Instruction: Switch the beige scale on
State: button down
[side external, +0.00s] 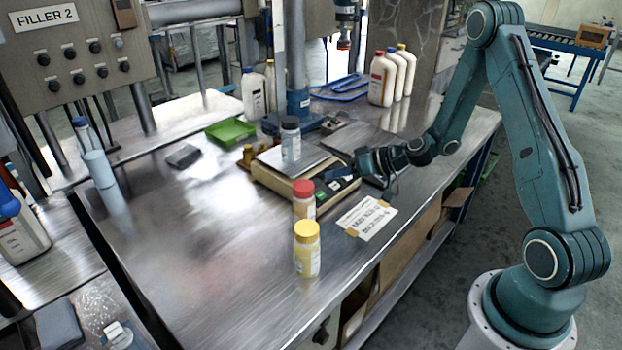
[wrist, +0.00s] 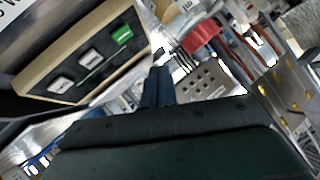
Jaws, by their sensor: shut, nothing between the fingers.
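The beige scale (side external: 268,183) stands on the steel table in the side view, with a dark-capped white bottle (side external: 291,143) upright on its metal pan. In the wrist view the scale's beige front panel (wrist: 75,50) shows at the upper left, with two pale buttons (wrist: 90,58) and a green button (wrist: 122,35). My gripper (side external: 357,165) is at the right end of the scale's front panel in the side view. In the wrist view its dark fingers (wrist: 159,72) are together and empty, near the green button end. I cannot tell whether they touch the scale. The display is not readable.
A red-capped bottle (side external: 303,201) and a yellow-capped bottle (side external: 307,250) stand in front of the scale. A paper label (side external: 366,217) lies on the table to the right. White jugs (side external: 382,80) and a green tray (side external: 230,132) are behind.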

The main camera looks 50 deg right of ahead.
send_over(328, 201)
jog(key=shift+s+a+f, duration=0.1)
jog(key=shift+s+f, duration=0.05)
jog(key=shift+f, duration=1.15)
jog(key=shift+s+f, duration=0.15)
jog(key=shift+f, duration=1.1)
jog(key=shift+w+f, duration=0.3)
jog(key=shift+f, duration=0.45)
dwell(1.0)
jog(key=shift+r, duration=0.1)
dwell(0.4)
jog(key=shift+s+r, duration=0.35)
jog(key=shift+r, duration=0.3)
jog(key=shift+s+r, duration=0.3)
jog(key=shift+r, duration=0.5)
jog(key=shift+s+r, duration=0.3)
jog(key=shift+r, duration=0.45)
jog(key=shift+s+r, duration=0.3)
jog(key=shift+r, duration=0.5)
